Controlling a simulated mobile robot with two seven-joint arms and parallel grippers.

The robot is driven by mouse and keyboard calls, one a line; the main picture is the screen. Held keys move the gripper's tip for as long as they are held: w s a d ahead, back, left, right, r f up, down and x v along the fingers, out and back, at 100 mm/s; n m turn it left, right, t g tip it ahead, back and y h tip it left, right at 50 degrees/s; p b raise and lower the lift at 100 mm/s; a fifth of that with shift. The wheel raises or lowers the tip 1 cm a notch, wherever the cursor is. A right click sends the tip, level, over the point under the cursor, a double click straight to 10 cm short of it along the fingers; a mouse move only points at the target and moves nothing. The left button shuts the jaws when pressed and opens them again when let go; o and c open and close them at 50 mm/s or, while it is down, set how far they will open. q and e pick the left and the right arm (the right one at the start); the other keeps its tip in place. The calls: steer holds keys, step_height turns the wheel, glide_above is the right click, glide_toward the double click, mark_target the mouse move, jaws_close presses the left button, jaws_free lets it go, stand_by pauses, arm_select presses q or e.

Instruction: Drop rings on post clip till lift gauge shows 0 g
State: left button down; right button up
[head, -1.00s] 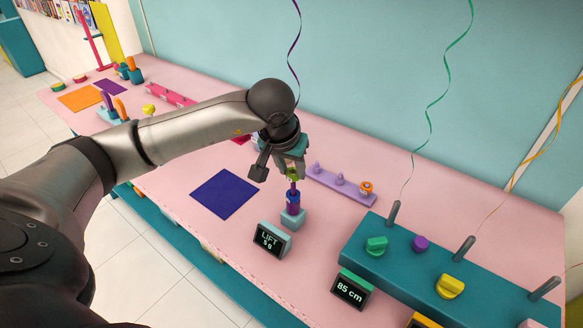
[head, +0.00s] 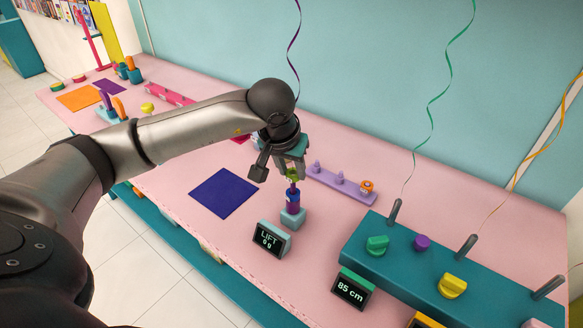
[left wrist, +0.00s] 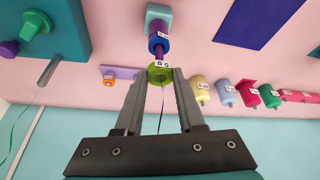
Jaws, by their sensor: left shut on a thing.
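The post stands on a light teal base (head: 292,220). The lift gauge (head: 269,240) beside it appears to read 0 g, in small digits. A purple ribbon (head: 294,45) rises from behind my left gripper. My right gripper is out of view.
A lilac peg rack (head: 345,185) with an orange ring (head: 367,186) is close behind the post. A teal block (head: 430,275) with coloured knobs and rods stands at right, by an 85 cm display (head: 350,289). A dark blue mat (head: 224,193) lies flat at left.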

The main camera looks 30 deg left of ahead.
mark_target(290, 180)
arm_select(q)
steer(key=shift+f+b, duration=2)
steer(key=shift+f, duration=0.2)
steer(key=shift+c, duration=2.2)
jaws_free()
steer(key=p+v, duration=0.1)
steer(key=v, duration=1.4)
steer(key=shift+r, duration=0.15)
